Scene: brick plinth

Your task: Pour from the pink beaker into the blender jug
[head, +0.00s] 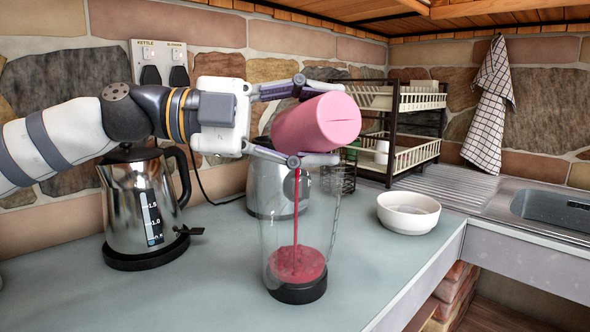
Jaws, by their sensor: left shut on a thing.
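My left gripper (300,122) comes in from the left and is shut on the pink beaker (318,122). The beaker is held in the air, tipped well over, above the blender jug (268,235). A thin red stream falls from under the beaker into the jug. The clear jug stands upright on the counter on a dark base, with red contents at its bottom. The beaker's mouth is hidden. My right gripper is not in view.
A steel kettle (138,205) stands at left. A metal appliance (265,190) stands close behind the jug. A white bowl (408,214) is at right, with a dish rack (390,130) behind it and a sink (552,208) beyond. The front left counter (185,300) is clear.

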